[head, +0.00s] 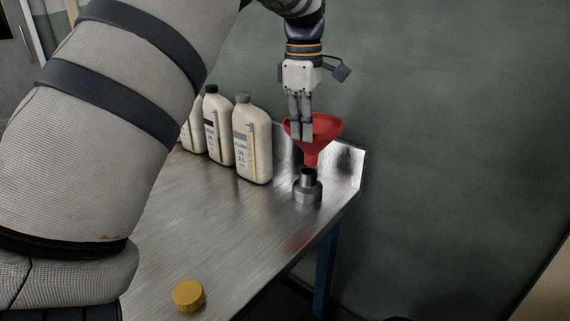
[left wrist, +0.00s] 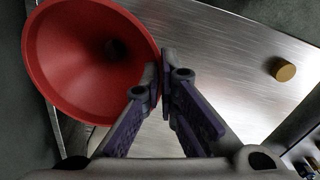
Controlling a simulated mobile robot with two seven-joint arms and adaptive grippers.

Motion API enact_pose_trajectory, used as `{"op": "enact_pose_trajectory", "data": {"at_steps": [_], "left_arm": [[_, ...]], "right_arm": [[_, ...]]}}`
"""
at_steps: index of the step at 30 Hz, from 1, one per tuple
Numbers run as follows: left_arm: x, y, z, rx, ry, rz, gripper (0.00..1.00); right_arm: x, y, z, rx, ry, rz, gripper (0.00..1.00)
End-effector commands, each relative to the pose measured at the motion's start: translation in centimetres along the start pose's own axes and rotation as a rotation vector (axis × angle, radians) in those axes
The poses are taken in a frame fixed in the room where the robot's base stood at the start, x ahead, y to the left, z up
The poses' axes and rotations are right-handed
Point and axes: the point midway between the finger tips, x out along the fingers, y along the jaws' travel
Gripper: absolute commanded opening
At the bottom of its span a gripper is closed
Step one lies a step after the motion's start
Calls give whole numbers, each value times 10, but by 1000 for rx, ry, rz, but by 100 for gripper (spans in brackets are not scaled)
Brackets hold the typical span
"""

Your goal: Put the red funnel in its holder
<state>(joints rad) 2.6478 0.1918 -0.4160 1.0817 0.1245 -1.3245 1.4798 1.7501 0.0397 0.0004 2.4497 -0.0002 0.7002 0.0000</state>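The red funnel (head: 323,132) is upright at the far right end of the metal table, wide mouth up. My left gripper (head: 301,136) points down, with its fingers shut on the funnel's rim; in the left wrist view, the fingertips (left wrist: 162,84) pinch the edge of the red funnel (left wrist: 85,60). The holder (head: 307,190), a grey metal base with a short dark tube, stands on the table directly below the funnel. The spout's end is just above the tube's mouth; I cannot tell whether they touch. My right gripper is not in view.
Several oil bottles (head: 252,140) stand along the back of the metal table (head: 215,215), left of the funnel. A yellow cap (head: 188,296) lies near the front; it also shows in the left wrist view (left wrist: 284,70). The table's middle is clear. A raised edge (head: 350,165) bounds its far end.

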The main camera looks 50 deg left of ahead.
Motion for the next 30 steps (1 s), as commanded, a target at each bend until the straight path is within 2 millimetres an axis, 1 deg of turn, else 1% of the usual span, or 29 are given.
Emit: {"op": "enact_pose_trajectory", "data": {"at_steps": [1,3,5,8,13,17,21,30], "left_arm": [[-4,6,3,-44,6,3,0],[-11,11,6,-96,7,6,0],[-13,12,8,-120,7,7,0],[-8,12,8,-132,7,6,0],[11,11,8,-131,6,6,0],[21,11,8,-130,6,7,0],[24,11,8,-130,6,11,0],[23,11,8,-129,6,11,0]], "right_arm": [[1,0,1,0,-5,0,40],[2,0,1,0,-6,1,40],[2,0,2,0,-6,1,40],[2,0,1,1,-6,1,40],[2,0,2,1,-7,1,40],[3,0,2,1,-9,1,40],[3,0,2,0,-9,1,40],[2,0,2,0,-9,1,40]]}}
